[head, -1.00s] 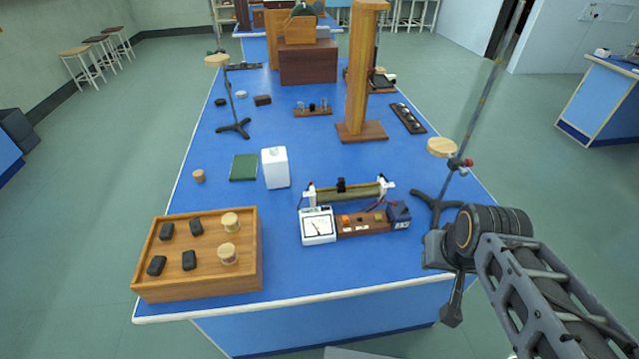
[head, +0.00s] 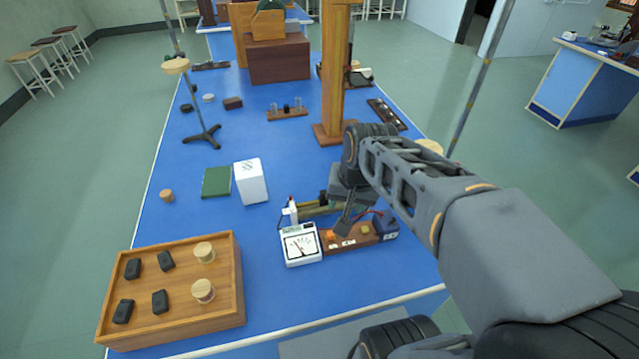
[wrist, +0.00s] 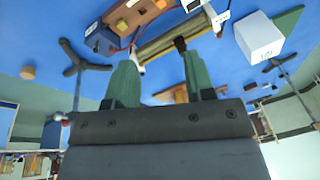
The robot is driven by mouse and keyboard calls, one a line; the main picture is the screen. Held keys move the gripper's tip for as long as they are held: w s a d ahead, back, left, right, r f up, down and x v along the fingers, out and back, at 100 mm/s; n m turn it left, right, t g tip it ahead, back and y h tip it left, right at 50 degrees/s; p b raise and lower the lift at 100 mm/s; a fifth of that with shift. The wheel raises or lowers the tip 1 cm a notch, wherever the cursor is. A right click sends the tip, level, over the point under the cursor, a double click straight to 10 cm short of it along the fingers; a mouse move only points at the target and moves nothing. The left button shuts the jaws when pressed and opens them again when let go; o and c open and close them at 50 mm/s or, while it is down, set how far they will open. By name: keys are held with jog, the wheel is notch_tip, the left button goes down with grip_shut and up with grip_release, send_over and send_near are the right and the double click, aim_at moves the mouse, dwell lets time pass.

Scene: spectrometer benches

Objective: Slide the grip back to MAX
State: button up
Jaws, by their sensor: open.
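The sliding rheostat, a long olive-brown tube between white end posts, stands behind the meter and shows in the head view (head: 312,210) and wrist view (wrist: 172,42). Its black grip (wrist: 180,43) appears near the right fingertip in the wrist view. In the head view my arm covers the rheostat's right part, and the grip is hard to make out. My gripper (head: 345,215) hangs over the rheostat. Its green fingers (wrist: 158,62) are apart with nothing held. Whether a finger touches the grip cannot be told. No MAX mark is readable.
A white meter (head: 299,245) and a brown board (head: 347,240) with a dark blue box (head: 386,226) stand in front. A white box (head: 251,182) is to the left. A wooden tray (head: 225,321) sits front left. A tall wooden post (head: 334,75) rises behind my wrist.

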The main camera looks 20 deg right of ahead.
jog(key=w+d+m+g+y+p, duration=0.1)
jog(key=w+d+m+g+y, duration=0.15)
jog(key=w+m, duration=0.55)
jog(key=m+y, duration=0.1)
jog(key=m, duration=0.5)
send_near(324, 192)
jog(key=p+x, duration=0.1)
jog(key=x, duration=0.9)
jog(key=shift+p, duration=0.35)
jog(key=shift+r, duration=0.1)
grip_shut()
